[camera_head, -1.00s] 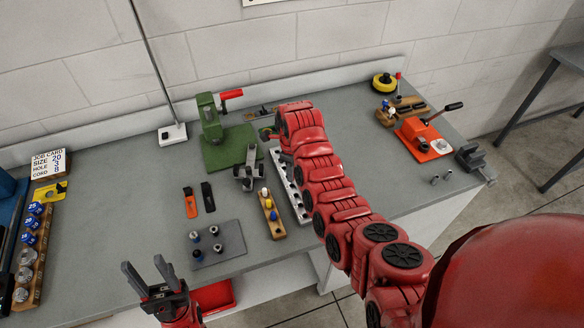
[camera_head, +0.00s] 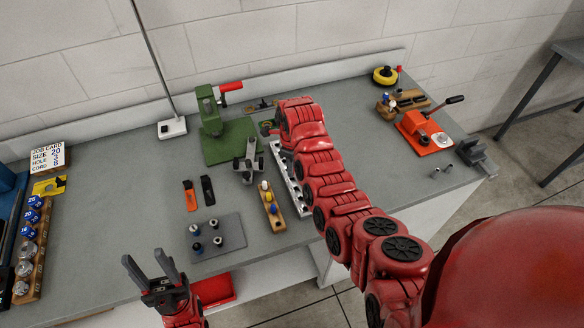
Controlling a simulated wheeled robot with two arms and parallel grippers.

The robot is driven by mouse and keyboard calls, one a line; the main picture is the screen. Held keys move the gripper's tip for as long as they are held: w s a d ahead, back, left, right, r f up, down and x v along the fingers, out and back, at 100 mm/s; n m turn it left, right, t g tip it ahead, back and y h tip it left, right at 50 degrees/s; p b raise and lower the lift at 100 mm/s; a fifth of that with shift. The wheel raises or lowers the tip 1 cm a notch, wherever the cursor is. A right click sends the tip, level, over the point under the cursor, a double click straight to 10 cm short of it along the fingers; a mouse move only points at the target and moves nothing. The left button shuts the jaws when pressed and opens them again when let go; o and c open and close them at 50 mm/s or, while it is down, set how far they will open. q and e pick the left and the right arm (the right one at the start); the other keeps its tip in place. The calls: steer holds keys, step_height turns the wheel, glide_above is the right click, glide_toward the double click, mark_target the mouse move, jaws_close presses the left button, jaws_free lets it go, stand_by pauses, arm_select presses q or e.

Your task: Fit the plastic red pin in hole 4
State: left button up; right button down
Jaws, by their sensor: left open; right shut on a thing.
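My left gripper (camera_head: 150,264) is open and empty, in front of the bench's near edge at the lower left. My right arm reaches over the bench to its middle. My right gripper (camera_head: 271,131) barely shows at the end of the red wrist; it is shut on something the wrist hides. No red pin can be made out. A pale rail with a row of holes (camera_head: 279,163) lies partly under my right arm; its hole numbers are not readable. A wooden block (camera_head: 276,222) left of it holds a few yellow, white and blue pins.
A green press (camera_head: 211,120) with a red handle stands behind. A grey forked fixture (camera_head: 249,163) stands left of the rail. A grey plate (camera_head: 232,231) holds several short pegs. An orange toggle clamp (camera_head: 415,130) is at the right. Clear bench lies left of the plate.

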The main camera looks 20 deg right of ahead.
steer(key=shift+f+b, duration=1)
steer(key=shift+f, duration=0.15)
stand_by(0.4)
steer(key=c, duration=0.8)
jaws_free()
steer(key=shift+o, duration=0.2)
